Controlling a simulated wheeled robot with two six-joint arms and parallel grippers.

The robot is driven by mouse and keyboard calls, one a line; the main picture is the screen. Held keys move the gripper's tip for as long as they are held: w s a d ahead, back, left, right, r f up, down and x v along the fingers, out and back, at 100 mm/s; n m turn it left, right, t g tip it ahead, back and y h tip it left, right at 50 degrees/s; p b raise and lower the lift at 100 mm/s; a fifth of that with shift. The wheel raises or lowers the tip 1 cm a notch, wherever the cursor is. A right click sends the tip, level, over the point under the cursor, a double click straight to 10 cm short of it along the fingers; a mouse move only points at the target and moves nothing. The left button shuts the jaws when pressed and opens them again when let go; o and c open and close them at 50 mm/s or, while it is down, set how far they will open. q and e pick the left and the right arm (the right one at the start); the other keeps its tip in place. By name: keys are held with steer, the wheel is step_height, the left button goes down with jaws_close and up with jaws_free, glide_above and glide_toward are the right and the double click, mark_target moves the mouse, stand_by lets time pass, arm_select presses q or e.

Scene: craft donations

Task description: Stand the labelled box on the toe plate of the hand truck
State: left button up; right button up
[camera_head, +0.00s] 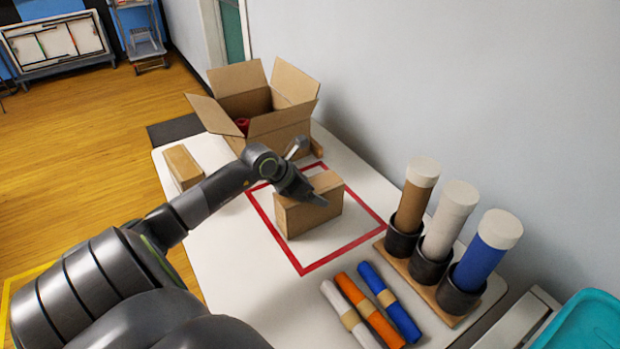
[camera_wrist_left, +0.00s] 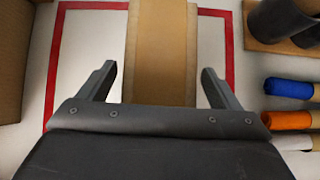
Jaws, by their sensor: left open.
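A closed brown cardboard box (camera_head: 308,211) stands upright on the white table inside a red outlined square. No label shows on the sides I see. My left gripper (camera_head: 312,175) is at the top of this box. In the left wrist view the jaws of my left gripper (camera_wrist_left: 158,82) are open, one on each side of the box's taped top (camera_wrist_left: 162,45), with gaps between. Whether the fingertips reach below the top edge is hard to tell. My right gripper is out of view. I do not see the hand truck or its toe plate.
An open carton (camera_head: 280,125) stands behind the red square (camera_head: 347,247). A small brown box (camera_head: 183,166) lies near the table's left edge. Capped tubes in a wooden rack (camera_head: 418,268) and rolled bundles (camera_head: 368,310) are at front right. Yellow tape (camera_head: 8,290) marks the floor.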

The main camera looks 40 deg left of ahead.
arm_select(q)
steer(key=shift+r, duration=0.2)
steer(key=shift+s+a+r, duration=0.15)
steer(key=shift+s, duration=0.05)
steer(key=v, duration=1)
steer(key=shift+s, duration=0.1)
steer(key=shift+s+a+r+p, duration=0.1)
steer(key=shift+s+r+p, duration=0.25)
steer(key=shift+r, duration=0.1)
